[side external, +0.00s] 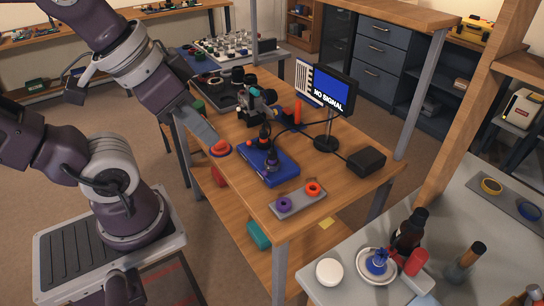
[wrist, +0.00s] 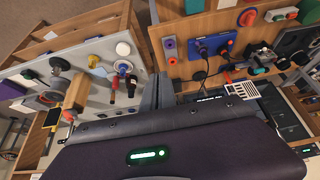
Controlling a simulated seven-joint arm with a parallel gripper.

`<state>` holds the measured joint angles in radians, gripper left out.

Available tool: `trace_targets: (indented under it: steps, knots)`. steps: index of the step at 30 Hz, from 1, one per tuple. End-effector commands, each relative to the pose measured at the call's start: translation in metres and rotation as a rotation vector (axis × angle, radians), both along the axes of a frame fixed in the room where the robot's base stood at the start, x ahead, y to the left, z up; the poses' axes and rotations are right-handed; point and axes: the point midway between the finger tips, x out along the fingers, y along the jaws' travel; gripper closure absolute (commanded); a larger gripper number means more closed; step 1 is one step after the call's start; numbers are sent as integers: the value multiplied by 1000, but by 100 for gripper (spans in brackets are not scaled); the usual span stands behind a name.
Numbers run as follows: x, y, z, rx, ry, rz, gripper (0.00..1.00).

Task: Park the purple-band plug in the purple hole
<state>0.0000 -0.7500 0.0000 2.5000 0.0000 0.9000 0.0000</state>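A grey holder (side external: 300,202) at the near end of the wooden table has a purple-ringed hole (side external: 284,204) and an orange-ringed hole (side external: 313,188). In the wrist view, the purple ring (wrist: 170,43) is beside the orange ring (wrist: 172,60). A blue block (side external: 254,164) bears dark upright plugs. The nearer plug (side external: 271,161) seems to have a purplish band; the farther plug (side external: 264,138) shows a reddish one. My gripper (side external: 211,138) is in the air left of the block, apart from the plugs. In the wrist view its fingers (wrist: 157,84) look closed together and empty.
A monitor on a stand (side external: 330,92), a black box (side external: 366,160) and cables occupy the table's right side. A grey bench (side external: 345,290) with bottles stands at the front right.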

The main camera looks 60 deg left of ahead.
Motion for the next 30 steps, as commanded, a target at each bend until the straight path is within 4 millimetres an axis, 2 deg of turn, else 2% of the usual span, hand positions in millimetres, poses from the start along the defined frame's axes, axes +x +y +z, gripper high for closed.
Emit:
trace_targets:
  steps: [1, 4, 5, 7, 8, 11, 13, 16, 18, 21, 24, 30]
  knots:
    - [1, 0, 0, -3, 2, 5, 88]
    - [20, 4, 3, -40, 38, 90, 69]
    - [31, 7, 4, -61, 57, 140, 63]
    - [66, 18, 2, -124, 113, 301, 50]
    - [83, 25, -1, -154, 137, 383, 50]
    - [141, 55, -25, -242, 216, 668, 50]
    - [178, 83, -55, -293, 267, 879, 50]
    - [216, 122, -109, -345, 326, 1156, 50]
    - [230, 146, -146, -365, 354, 1313, 50]
    - [239, 167, -184, -380, 375, 1465, 50]
    - [241, 176, -202, -385, 385, 1531, 50]
    - [241, 177, -235, -385, 389, 1542, 50]
